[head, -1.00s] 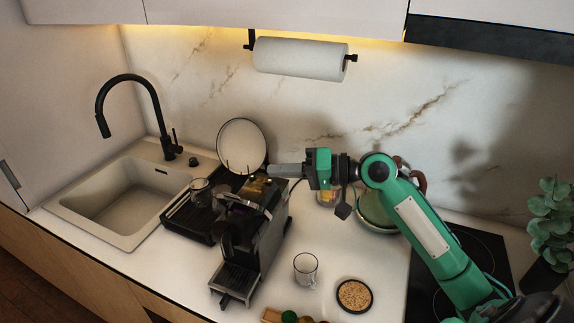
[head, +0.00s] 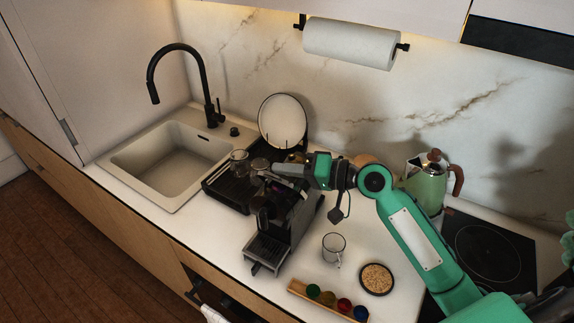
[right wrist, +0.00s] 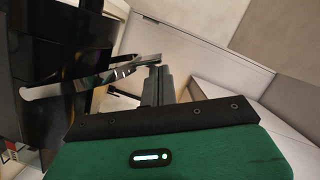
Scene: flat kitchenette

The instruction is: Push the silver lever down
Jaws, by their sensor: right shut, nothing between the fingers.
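The black and silver espresso machine (head: 292,222) stands on the white counter. My right gripper (head: 278,168) is at the rear top of the machine in the head view, fingers pointing left. Its fingers are shut and empty, also in the right wrist view (right wrist: 157,76). There the silver lever (right wrist: 85,82) is a shiny, slim bar beside the dark machine body. Its far end reaches right to the fingertips; I cannot tell whether they touch. In the head view the lever is too small to make out surely. My left gripper is not in view.
A dish rack (head: 230,190) with a standing plate (head: 283,121) is left of and behind the machine. A glass (head: 334,246), a round dish (head: 377,279) and a wooden holder (head: 325,301) with coloured items are right. A green moka pot (head: 427,182) stands behind my right arm.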

